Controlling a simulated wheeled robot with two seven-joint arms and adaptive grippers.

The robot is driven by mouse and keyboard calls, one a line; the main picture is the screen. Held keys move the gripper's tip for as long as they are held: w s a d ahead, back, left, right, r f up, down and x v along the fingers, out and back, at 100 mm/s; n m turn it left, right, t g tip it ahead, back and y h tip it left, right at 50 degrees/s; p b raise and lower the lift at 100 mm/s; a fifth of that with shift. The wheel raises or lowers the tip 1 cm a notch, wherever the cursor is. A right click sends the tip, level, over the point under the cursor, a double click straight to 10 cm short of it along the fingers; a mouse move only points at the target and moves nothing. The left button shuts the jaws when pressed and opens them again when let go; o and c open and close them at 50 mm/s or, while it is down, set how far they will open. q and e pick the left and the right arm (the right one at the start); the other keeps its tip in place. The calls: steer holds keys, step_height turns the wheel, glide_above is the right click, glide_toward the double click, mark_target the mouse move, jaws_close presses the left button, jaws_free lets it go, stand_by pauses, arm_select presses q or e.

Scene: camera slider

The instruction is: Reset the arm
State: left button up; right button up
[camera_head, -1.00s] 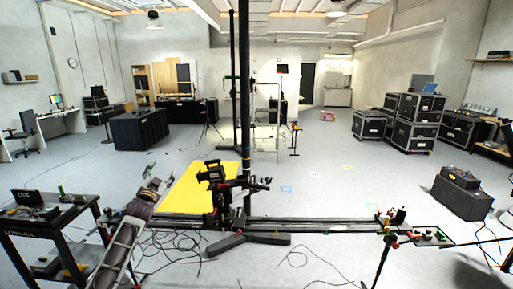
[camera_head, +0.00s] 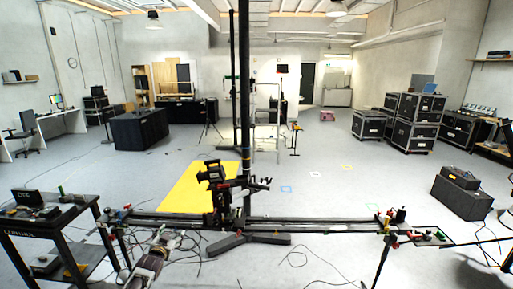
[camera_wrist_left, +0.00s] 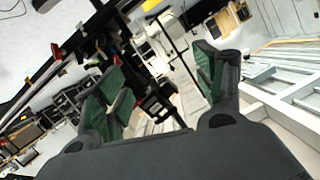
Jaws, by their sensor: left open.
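My left arm comes in from the bottom left of the head view, with the left gripper (camera_head: 168,238) low in front of the slider rail. In the left wrist view the two green-padded fingers of this gripper (camera_wrist_left: 160,85) stand wide apart with nothing between them. The black camera (camera_head: 213,176) sits on the slider rail (camera_head: 330,221), left of its middle, beside a tall black post (camera_head: 245,110). The gripper is apart from the camera, below and left of it in the picture. My right gripper is not in view.
A black cart (camera_head: 50,228) with small gear stands at the left. A yellow mat (camera_head: 190,190) lies behind the rail. Loose cables and a dark stand foot (camera_head: 250,239) are on the floor near my arm. Black cases (camera_head: 462,192) stand at the right. The middle floor is open.

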arm_select(q)
steer(key=s+d+f+g, duration=0.2)
steer(key=s+f, duration=0.7)
steer(key=f, duration=0.3)
steer(key=s+d+f+g, duration=0.1)
steer(key=s+f+g, duration=0.2)
steer(key=s+f, duration=0.85)
steer(key=s+d+f+g, duration=0.2)
steer(key=s+f, duration=0.6)
steer(key=f, duration=0.6)
steer(key=s+d+f+g, duration=0.2)
steer(key=s+f, duration=0.3)
steer(key=s, duration=0.9)
steer(key=s+d+f+g, duration=0.2)
steer(key=s+f, duration=0.3)
steer(key=s, duration=1)
steer(key=s+d+f+g+h, duration=0.1)
steer(key=s+f, duration=0.5)
steer(key=s, duration=0.8)
steer(key=shift+s+d+n+g, duration=0.3)
steer(key=shift+d+g, duration=0.35)
steer(key=shift+g, duration=0.35)
